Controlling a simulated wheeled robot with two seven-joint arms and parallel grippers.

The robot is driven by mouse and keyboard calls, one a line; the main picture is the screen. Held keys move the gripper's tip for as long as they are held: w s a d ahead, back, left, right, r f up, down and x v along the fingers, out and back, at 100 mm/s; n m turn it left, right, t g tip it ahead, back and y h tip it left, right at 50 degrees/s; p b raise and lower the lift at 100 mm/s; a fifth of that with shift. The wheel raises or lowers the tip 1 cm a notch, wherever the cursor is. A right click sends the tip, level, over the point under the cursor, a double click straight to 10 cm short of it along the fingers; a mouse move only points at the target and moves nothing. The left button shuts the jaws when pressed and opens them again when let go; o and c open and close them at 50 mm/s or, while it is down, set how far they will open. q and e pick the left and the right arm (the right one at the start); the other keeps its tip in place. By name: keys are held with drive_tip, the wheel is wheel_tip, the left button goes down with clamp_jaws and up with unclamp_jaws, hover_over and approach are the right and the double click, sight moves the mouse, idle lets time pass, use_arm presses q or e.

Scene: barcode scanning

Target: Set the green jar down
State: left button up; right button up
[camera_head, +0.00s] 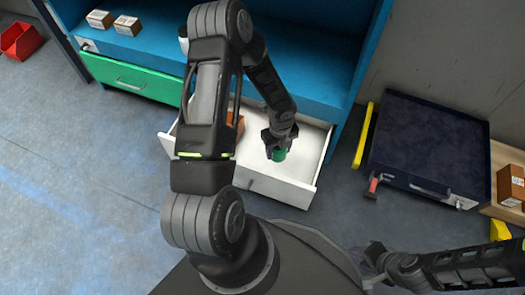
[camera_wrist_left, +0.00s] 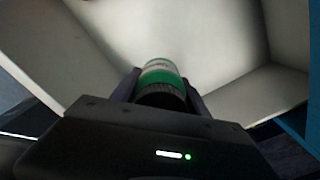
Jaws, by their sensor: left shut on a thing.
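The green jar (camera_head: 279,155) is in my left gripper (camera_head: 278,143), over the open white drawer (camera_head: 300,168). In the left wrist view the jar (camera_wrist_left: 160,74) is green with a pale band, and a dark ribbed end faces the gripper. The two fingers of the left gripper (camera_wrist_left: 162,90) are shut on its sides. The white drawer's floor and walls (camera_wrist_left: 225,40) lie beyond it. I cannot tell whether the jar touches the drawer floor. My right gripper (camera_head: 366,267) is low at the right, apart from the drawer, with its fingers spread and nothing visible between them.
A brown box (camera_head: 236,122) is in the drawer's left part, partly hidden by my left arm. A blue cabinet (camera_head: 310,60) stands behind, with a closed green drawer (camera_head: 133,80). A dark case (camera_head: 430,140) lies at right. The drawer's right part has bare floor.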

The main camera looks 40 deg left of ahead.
use_arm(q)
wheel_tip(320, 180, down, 6)
drive_tip(key=shift+r+b, duration=0.25)
drive_tip(key=shift+b, duration=0.8)
drive_tip(key=shift+f+b, duration=0.95)
drive_tip(key=shift+f, duration=0.95)
drive_tip(key=shift+f, duration=0.15)
drive_tip(key=o, duration=1.5)
drive_tip(key=shift+o, duration=0.2)
